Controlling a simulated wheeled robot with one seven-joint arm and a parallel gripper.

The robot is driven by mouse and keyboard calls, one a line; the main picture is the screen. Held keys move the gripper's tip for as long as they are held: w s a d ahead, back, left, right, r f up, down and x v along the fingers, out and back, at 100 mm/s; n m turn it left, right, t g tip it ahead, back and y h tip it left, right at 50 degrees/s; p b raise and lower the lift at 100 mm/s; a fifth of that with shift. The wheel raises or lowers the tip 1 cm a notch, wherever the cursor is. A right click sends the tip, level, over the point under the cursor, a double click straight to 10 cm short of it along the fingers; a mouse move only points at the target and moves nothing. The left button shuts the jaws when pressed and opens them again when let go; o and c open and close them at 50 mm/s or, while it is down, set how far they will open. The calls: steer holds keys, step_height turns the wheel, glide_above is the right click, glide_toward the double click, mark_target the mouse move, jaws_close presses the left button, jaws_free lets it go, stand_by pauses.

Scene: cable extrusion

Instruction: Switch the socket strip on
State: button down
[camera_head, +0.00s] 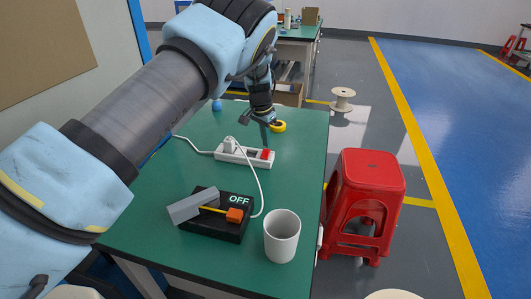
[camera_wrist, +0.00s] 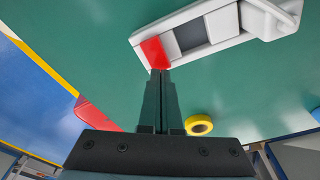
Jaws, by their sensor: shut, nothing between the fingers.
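The white socket strip (camera_head: 243,157) lies on the green table, with a red switch (camera_head: 266,154) at its right end. A white plug (camera_head: 229,145) stands in its left part. In the wrist view the strip (camera_wrist: 218,24) runs across the top, with the red switch (camera_wrist: 155,53) at its near end. My gripper (camera_head: 267,143) is above the strip's switch end, pointing down. In the wrist view its fingers (camera_wrist: 160,74) are shut and empty, their tips at the edge of the red switch. I cannot tell whether they touch it.
A black box (camera_head: 213,228) with a grey part, an orange knob and a lit "OFF" stands at the table's front. A white cup (camera_head: 282,238) is right of it. A yellow ring (camera_head: 278,127) lies behind the strip. A red stool (camera_head: 367,190) stands right of the table.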

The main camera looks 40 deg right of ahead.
mark_target(265, 150)
steer(key=shift+f+b, duration=0.6)
steer(key=shift+f, duration=0.25)
stand_by(0.3)
steer(key=shift+r, duration=0.1)
steer(key=shift+r+p, duration=1.55)
steer(key=shift+r, duration=1.9)
steer(key=shift+w, duration=0.1)
